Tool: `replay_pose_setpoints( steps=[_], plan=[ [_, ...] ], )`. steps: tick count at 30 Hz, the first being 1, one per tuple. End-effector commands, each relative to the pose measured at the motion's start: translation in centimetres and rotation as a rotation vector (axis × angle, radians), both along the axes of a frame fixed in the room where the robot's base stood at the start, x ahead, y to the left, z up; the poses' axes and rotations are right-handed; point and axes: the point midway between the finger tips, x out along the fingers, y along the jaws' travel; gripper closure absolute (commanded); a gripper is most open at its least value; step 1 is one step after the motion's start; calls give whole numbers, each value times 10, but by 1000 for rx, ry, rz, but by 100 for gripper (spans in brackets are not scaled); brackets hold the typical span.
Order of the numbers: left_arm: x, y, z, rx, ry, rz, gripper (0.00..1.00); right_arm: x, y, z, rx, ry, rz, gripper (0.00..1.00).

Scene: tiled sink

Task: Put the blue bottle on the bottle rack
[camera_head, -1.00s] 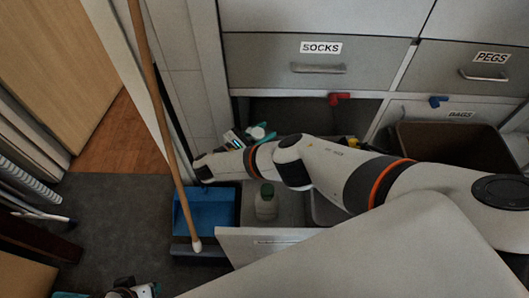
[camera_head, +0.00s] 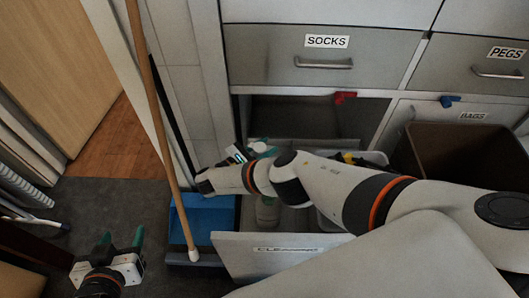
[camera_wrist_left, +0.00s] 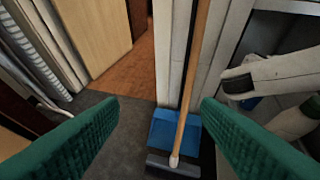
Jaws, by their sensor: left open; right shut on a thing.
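My right arm reaches across from the right over the open lower drawer (camera_head: 270,268). My right gripper (camera_head: 260,147) is small at the cabinet opening, with a bit of teal finger showing. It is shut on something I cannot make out. My left gripper (camera_head: 121,240) is open and empty above the dark floor at lower left; its green fingers stand wide apart in the left wrist view (camera_wrist_left: 160,125). A small blue patch (camera_wrist_left: 250,103) shows below my right arm in that view; I cannot tell whether it is the blue bottle. I cannot identify the bottle rack.
A pale bottle (camera_head: 267,212) stands in the open drawer, partly behind my arm. A wooden-handled broom (camera_head: 160,110) leans at a blue dustpan (camera_head: 208,215). A brown bin (camera_head: 455,155) is at right. Dark floor (camera_head: 105,205) lies free at left.

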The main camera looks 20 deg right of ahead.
Motion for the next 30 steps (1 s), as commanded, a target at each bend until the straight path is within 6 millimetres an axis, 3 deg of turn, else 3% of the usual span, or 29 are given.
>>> replay_pose_setpoints(
  steps=[7, 21, 22, 25, 30],
  plan=[
    [20, -10, 28, -50, -210, -14, 42, 0, 0, -11, -2, -3, -1, 100],
    [23, -12, 35, -60, -254, -17, 42, 0, 0, -13, -1, -2, -1, 100],
    [23, -12, 36, -61, -255, -17, 42, 0, 0, -13, 0, 0, -1, 59],
    [23, -12, 36, -60, -254, -17, 42, 0, 0, -13, 0, 0, -1, 42],
    [23, -12, 36, -59, -253, -17, 42, 0, 0, -13, 0, 0, -1, 42]
  ],
)
